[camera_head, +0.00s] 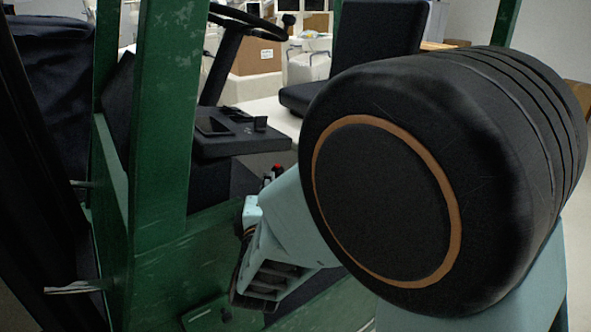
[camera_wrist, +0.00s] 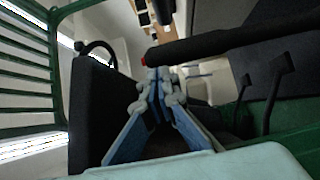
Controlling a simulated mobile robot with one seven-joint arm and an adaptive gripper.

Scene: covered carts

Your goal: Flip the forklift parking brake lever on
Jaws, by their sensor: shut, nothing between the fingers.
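The parking brake lever (camera_wrist: 225,42) is a long black bar with a red tip at its left end. It crosses the upper right of the wrist view. In the head view, a small red tip (camera_head: 277,167) shows beside my arm, and the rest of the lever is hidden there. My gripper (camera_wrist: 157,75) is shut and empty, its fingertips close by the red-tipped end and just below it in the wrist picture. I cannot tell whether they touch the lever.
The forklift's green post (camera_head: 168,110) and side panel (camera_head: 165,275) stand close to my arm. A steering wheel (camera_head: 250,20), a black console (camera_head: 225,135) and a black seat (camera_head: 370,45) are behind. Two thin black levers (camera_wrist: 275,85) stand at right in the wrist view.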

